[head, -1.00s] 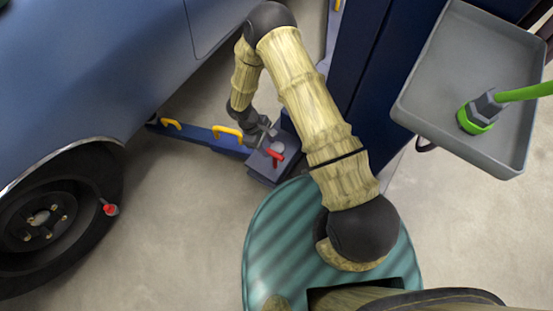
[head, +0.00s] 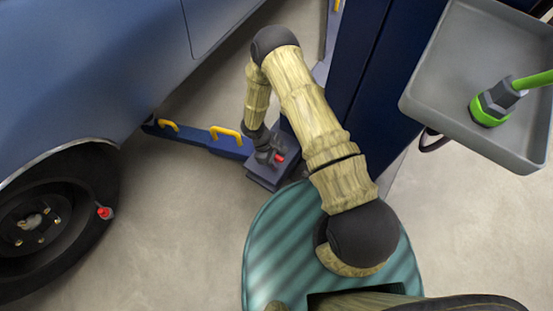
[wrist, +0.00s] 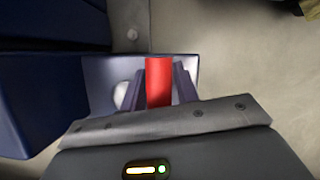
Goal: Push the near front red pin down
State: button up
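The near front red pin (head: 280,158) sticks out by the blue-grey lift block (head: 262,176) at the foot of the dark blue post. My gripper (head: 270,156) is at the block, right beside the pin, and partly hides it. In the wrist view the red pin (wrist: 159,80) stands between the two dark finger parts of my gripper (wrist: 160,85). The fingers sit close on both sides of it. I cannot tell whether they press on it. The pin's lower end is hidden behind the gripper body.
A blue lift arm with yellow handles (head: 228,131) runs left under the blue car (head: 90,70). The car's wheel (head: 45,222) is at the left. A grey tray (head: 470,50) with a green-handled tool is at the upper right. The concrete floor (head: 180,240) between is clear.

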grip_shut()
jog(key=shift+f+b, duration=1)
jog(key=shift+f, duration=0.95)
jog(key=shift+o, duration=1.9)
grip_release()
jog(key=p+v, duration=0.5)
jog(key=v, duration=1.2)
jog(key=shift+r+p, duration=0.25)
jog(key=shift+p, duration=0.15)
